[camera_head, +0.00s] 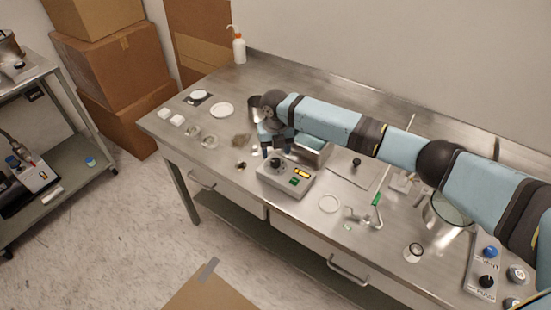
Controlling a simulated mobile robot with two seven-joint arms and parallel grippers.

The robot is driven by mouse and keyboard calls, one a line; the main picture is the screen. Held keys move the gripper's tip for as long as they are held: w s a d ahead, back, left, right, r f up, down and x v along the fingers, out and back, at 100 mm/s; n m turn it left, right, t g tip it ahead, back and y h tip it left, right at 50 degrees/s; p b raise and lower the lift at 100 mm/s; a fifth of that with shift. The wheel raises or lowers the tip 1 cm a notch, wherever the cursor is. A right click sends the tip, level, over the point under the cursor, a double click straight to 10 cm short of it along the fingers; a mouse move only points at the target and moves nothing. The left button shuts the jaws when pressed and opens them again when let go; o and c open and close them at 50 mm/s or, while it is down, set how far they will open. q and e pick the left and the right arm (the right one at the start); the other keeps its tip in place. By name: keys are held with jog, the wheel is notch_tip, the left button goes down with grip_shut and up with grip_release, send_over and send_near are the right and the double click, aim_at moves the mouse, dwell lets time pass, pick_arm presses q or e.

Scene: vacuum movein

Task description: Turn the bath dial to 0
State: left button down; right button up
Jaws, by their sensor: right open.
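The bath (285,183) stands near the front edge of the steel bench, a grey control box with an open metal basin (316,153) behind it. Its front panel carries a black dial (276,162), a lit yellow display (302,174) and a green switch (295,181). The dial's setting is too small to read. My right gripper (274,151) points down just above and behind the dial, open, with its fingers close to it. I cannot tell whether they touch it. My right arm hides part of the basin. My left gripper is out of view.
Small dishes (222,109) and a white bottle (239,48) are on the left of the bench (211,160). Cardboard boxes (120,64) and a cart (75,155) stand left.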

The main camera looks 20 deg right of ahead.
aim_at(276, 161)
notch_tip(276, 161, up, 9)
jog(key=shift+b, duration=0.35)
